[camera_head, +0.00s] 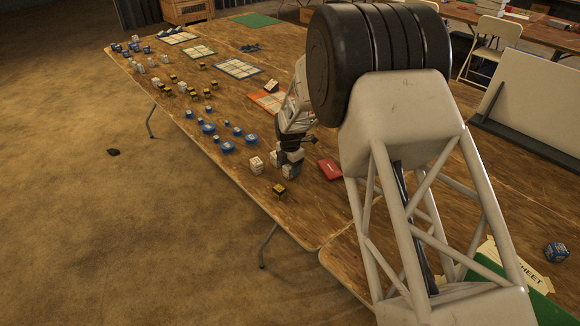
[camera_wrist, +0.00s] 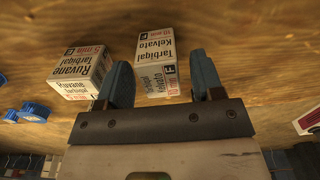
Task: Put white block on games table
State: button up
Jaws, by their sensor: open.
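A white printed block (camera_wrist: 156,68) stands on the wooden table between my gripper's fingers (camera_wrist: 162,78). The gripper is open, with a finger on each side of the block; I cannot tell whether either finger touches it. A second white printed block (camera_wrist: 82,73) is beside the left finger. In the head view, my gripper (camera_head: 290,157) is low over the wooden table (camera_head: 305,222), with a white block (camera_head: 289,171) partly hidden beneath it. The other white block (camera_head: 256,164) stands just to the left. Which table is the games table is not marked.
A black-and-yellow piece (camera_head: 279,190) sits near the front edge, and a red box (camera_head: 330,169) lies right of the gripper. Several blue pieces (camera_head: 227,146) and grid boards (camera_head: 237,68) are farther back. My arm hides much of the right side.

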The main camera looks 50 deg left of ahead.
jog(key=shift+r, duration=0.1)
notch_tip(320, 180, up, 12)
dwell(0.8)
dwell(0.9)
